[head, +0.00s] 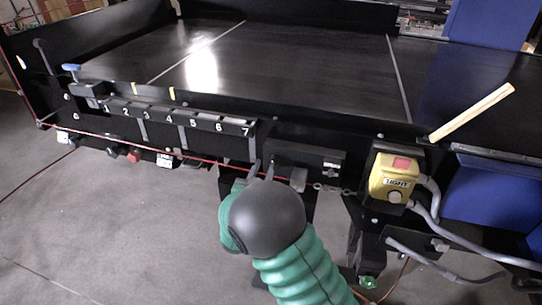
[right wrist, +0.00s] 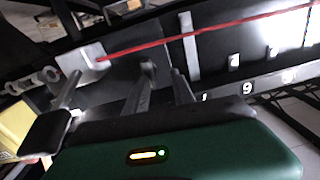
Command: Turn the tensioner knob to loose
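No part is clearly marked as the tensioner knob, and I cannot tell which one it is. A grey block (head: 298,180) sits where the red cord ends, with a chain-like link (head: 335,190) to its right. The block also shows in the right wrist view (right wrist: 88,58). My right gripper (head: 263,171) is at the conveyor's front side, just left of the block, its fingers pointing up. In the right wrist view its two fingers (right wrist: 164,70) stand a little apart with nothing seen between them. My left gripper is not in view.
A yellow switch box (head: 392,177) with a red button and grey conduits is right of my gripper. A numbered rail (head: 180,116) runs left, with a blue handle (head: 71,68) at its end. The floor left is open.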

